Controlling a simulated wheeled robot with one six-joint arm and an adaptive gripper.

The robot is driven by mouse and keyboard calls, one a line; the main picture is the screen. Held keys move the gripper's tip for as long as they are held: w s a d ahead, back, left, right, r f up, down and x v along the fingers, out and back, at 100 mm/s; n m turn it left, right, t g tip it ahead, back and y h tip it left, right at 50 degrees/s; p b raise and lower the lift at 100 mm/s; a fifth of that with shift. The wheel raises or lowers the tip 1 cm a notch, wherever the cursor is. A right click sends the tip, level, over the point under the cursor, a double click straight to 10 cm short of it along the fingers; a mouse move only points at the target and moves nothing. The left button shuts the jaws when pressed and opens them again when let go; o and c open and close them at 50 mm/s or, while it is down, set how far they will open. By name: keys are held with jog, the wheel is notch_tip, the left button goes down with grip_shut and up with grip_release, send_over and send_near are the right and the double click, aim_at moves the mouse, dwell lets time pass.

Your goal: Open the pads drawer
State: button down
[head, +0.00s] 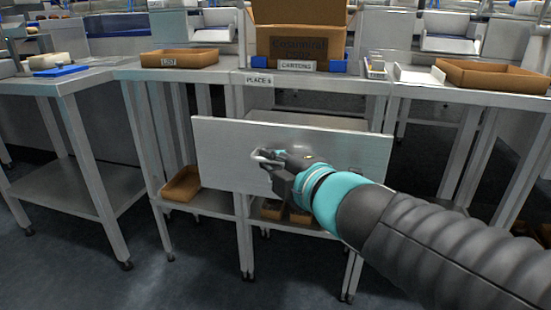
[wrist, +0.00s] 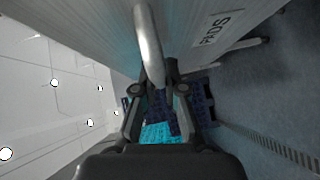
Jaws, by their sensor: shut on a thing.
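The pads drawer (head: 225,150) shows a wide pale grey front panel below the worktop in the head view. Its front stands out ahead of the table legs, and a dark gap shows above it. The word PADS is on a label (wrist: 217,29) on the front in the wrist view. A curved metal handle (wrist: 149,45) sticks out from the front. The drawer's inside is hidden.
The worktop above carries a carton (head: 300,45), a LOST tray (head: 193,59) and a brown tray (head: 490,76) at the right. A PLACE 8 label (head: 259,79) is on its edge. Brown trays (head: 182,184) stand on the lower shelf. Floor (head: 200,270) is clear in front.

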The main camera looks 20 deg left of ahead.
jog(key=c, duration=1.5)
grip_release()
jog(key=v, duration=1.2)
